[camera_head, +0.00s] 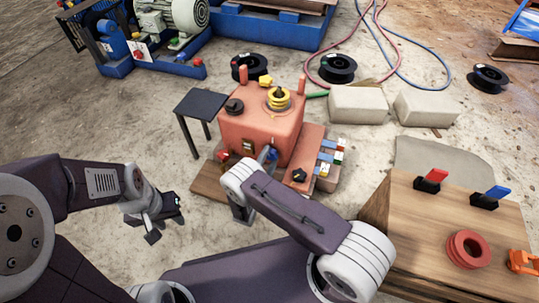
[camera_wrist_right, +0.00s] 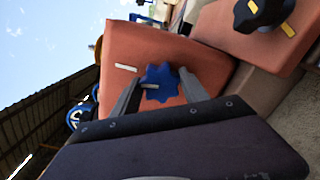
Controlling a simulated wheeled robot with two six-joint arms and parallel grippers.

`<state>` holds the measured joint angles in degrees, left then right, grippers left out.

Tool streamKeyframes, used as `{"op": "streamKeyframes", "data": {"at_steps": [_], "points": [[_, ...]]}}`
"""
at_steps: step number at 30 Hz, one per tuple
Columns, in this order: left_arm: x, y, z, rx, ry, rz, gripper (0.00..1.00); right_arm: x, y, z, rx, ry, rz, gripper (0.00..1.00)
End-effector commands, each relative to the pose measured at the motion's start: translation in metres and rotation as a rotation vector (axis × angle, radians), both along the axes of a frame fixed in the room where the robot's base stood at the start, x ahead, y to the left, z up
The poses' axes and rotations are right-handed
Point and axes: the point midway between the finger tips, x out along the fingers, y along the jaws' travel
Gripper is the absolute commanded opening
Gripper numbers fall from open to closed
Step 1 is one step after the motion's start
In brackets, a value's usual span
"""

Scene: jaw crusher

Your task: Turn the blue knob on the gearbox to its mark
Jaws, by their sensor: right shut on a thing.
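The orange-red gearbox (camera_head: 262,122) stands on the floor in the middle of the head view. Its blue knob (camera_head: 272,154) sits on the front face, partly hidden by my right arm. In the right wrist view the blue lobed knob (camera_wrist_right: 163,75) is between the two fingers of my right gripper (camera_wrist_right: 160,92), which is shut on it. A pale pointer line on the knob (camera_wrist_right: 149,86) points left. A pale mark (camera_wrist_right: 126,68) on the gearbox face lies up and left of it, not in line with it. My left gripper (camera_head: 166,220) is open and empty, left of the gearbox.
A black knob (camera_wrist_right: 262,12) is on the orange part beside it. A small dark table (camera_head: 202,104) stands left of the gearbox. A wooden crate top (camera_head: 425,228) with red and blue switches and a red ring is at right. Concrete blocks (camera_head: 358,105) lie behind.

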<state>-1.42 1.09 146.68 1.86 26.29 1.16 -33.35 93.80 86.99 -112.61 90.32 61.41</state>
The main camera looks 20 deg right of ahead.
Motion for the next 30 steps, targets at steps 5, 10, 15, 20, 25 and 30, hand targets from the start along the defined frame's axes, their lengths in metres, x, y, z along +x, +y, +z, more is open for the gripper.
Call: {"op": "streamKeyframes", "data": {"at_steps": [5,10,15,20,25,30], "points": [[0.0000,0.0001,0.0080,0.000,0.000,0.000,0.36,-0.0010,-0.0004,0.0004,0.079,-0.051,0.000,0.11],[0.0000,0.0000,0.0112,0.000,0.000,0.000,0.36,-0.0008,-0.0003,-0.0004,0.130,-0.085,0.000,0.11],[0.0000,0.0000,0.0125,0.000,0.000,0.000,0.36,-0.0009,-0.0003,-0.0012,0.156,-0.103,0.000,0.11],[0.0000,0.0000,0.0127,0.000,0.000,0.000,0.36,-0.0009,-0.0003,-0.0015,0.164,-0.108,0.000,0.11],[0.0000,0.0000,0.0126,0.000,0.000,0.000,0.36,-0.0009,-0.0003,-0.0018,0.164,-0.108,0.000,0.11],[0.0000,0.0000,0.0126,0.000,0.000,0.000,0.36,-0.0010,-0.0004,-0.0018,0.164,-0.108,0.000,0.60]]}}
